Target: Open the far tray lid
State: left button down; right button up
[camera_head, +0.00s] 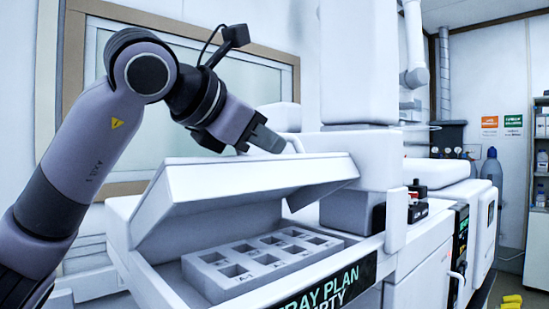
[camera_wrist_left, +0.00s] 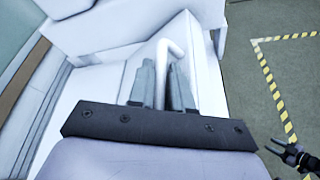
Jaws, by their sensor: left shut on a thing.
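The white tray lid (camera_head: 245,190) is partly open, tilted up with its front edge raised above the tray bay. Its thin white bar handle (camera_wrist_left: 172,48) stands up from the lid in the left wrist view. My left gripper (camera_head: 277,143) is at the top of the lid and is shut on the handle, which runs between its two fingers (camera_wrist_left: 163,85). Under the lid, a grey block (camera_head: 212,283) with several square wells, marked A-1 and so on, sits in the bay. A dark gripper, likely my right one (camera_wrist_left: 292,152), shows small at the lower right of the wrist view.
A white instrument column (camera_head: 360,70) stands right beside the lid. A dark label panel (camera_head: 335,288) is on the bay's front. A blue-grey bottle (camera_head: 491,168) and a shelf (camera_head: 541,200) are farther right. Yellow-black tape (camera_wrist_left: 268,80) marks the open floor.

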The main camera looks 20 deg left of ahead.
pick_arm(q)
jog(key=w+a+r+n+g+h, duration=0.2)
jog(key=w+a+r+n+h, duration=0.3)
jog(key=a, duration=1)
jog(key=shift+w+n+g, duration=0.4)
jog(key=shift+w+n, duration=1.3)
jog(key=shift+w, duration=0.8)
jog(key=shift+a+r, duration=0.1)
jog(key=c, duration=1.4)
grip_release()
jog(key=v, duration=0.7)
